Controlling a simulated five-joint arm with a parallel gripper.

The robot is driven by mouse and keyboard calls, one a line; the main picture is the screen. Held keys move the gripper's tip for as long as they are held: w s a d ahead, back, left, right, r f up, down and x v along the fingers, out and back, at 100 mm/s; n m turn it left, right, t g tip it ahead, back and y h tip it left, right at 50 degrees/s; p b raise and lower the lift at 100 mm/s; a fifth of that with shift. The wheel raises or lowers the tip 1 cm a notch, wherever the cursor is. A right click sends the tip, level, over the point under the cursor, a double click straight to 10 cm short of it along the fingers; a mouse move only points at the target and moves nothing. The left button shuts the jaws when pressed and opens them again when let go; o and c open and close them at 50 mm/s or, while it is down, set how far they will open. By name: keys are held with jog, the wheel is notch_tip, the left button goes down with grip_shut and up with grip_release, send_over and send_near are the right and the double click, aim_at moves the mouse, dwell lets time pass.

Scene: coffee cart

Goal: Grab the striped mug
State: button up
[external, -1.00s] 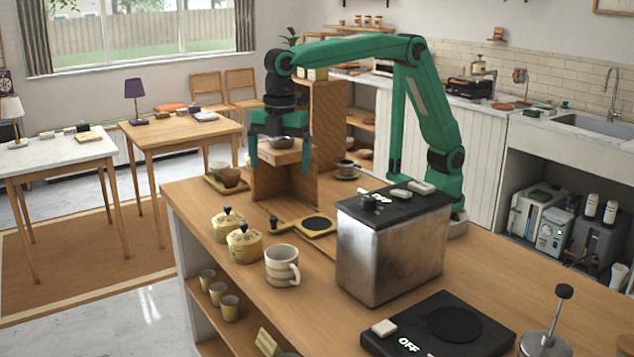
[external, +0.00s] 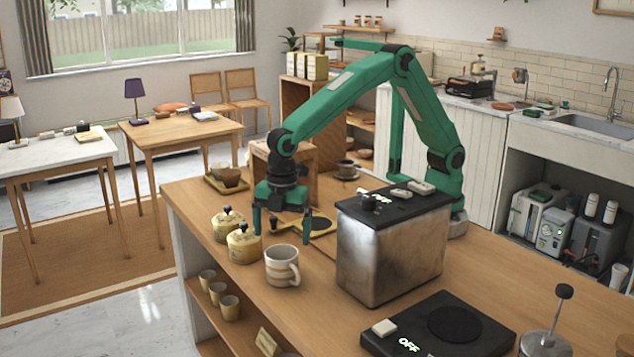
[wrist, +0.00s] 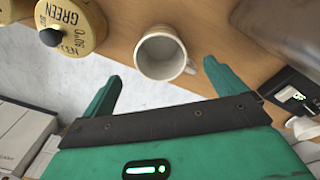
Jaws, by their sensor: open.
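The striped mug (external: 281,266) stands upright on the wooden counter near its front edge, with pale and tan bands and its handle toward the right. In the wrist view the mug (wrist: 158,56) shows from above, empty, just beyond the fingertips and roughly between their lines. My gripper (external: 282,231) is open and empty, pointing down, behind the mug and above the counter in the external view. Its two green fingers (wrist: 162,75) are spread wide in the wrist view. I see no contact with the mug.
Two yellow lidded jars (external: 243,244) stand just left of the mug; one shows in the wrist view (wrist: 72,22). A metal box machine (external: 385,250) stands to the right. The counter drops off at left.

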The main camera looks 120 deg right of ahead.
aim_at(281, 257)
jog(key=shift+f, duration=1.2)
jog(key=shift+w+a+f, duration=0.1)
jog(key=shift+w+f, duration=0.05)
jog(key=shift+f, duration=1.15)
jog(key=shift+w+f, duration=0.1)
jog(key=shift+f, duration=1.15)
jog(key=c, duration=1.2)
